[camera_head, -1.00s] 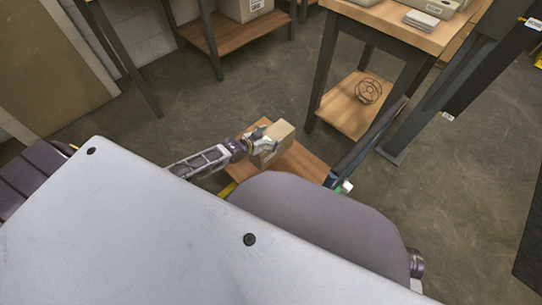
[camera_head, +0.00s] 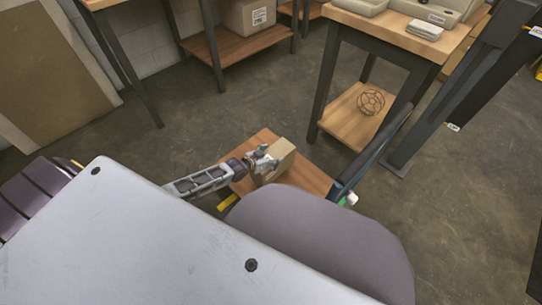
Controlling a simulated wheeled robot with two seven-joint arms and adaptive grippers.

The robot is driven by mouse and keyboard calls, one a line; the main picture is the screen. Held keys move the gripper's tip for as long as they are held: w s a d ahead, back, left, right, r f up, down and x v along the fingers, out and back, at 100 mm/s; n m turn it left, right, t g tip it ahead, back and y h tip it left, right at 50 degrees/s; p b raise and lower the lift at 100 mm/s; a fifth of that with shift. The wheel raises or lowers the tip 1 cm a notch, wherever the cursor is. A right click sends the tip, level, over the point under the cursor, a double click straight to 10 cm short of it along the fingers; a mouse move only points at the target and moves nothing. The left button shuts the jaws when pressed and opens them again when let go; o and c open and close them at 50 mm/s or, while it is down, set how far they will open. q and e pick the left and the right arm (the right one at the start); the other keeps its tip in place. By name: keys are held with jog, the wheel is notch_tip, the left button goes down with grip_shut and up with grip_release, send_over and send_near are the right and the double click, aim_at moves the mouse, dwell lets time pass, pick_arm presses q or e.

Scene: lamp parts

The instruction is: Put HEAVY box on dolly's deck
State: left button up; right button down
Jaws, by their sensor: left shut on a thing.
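A tan cardboard box (camera_head: 281,160) is at the dolly's wooden deck (camera_head: 309,180), toward its left part. I cannot tell whether it rests on the deck or is held just above it. My left gripper (camera_head: 265,160) is shut on the box at its left side. The dolly has a dark blue handle (camera_head: 372,155) on its right. My own grey body hides the near part of the deck. My right gripper is not in view.
A workbench with trays (camera_head: 440,12) and a lower shelf (camera_head: 350,115) holding a wire ring (camera_head: 370,101) stands beyond the dolly. Another shelf (camera_head: 240,46) holds a box (camera_head: 249,15) at the back. Floor left of the dolly is clear.

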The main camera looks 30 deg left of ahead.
pick_arm(q)
jog(key=shift+w+r, duration=0.15)
jog(key=shift+f, duration=0.2)
jog(key=shift+f+b, duration=0.5)
jog(key=shift+f, duration=0.05)
jog(key=shift+f+b, duration=0.35)
jog(key=shift+f, duration=0.7)
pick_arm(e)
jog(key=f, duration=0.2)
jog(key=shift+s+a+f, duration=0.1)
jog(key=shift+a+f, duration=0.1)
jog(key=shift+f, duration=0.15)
pick_arm(q)
jog(key=o, duration=1.6)
jog(key=shift+f+b, duration=0.3)
jog(key=o, duration=0.4)
jog(key=shift+s, duration=0.2)
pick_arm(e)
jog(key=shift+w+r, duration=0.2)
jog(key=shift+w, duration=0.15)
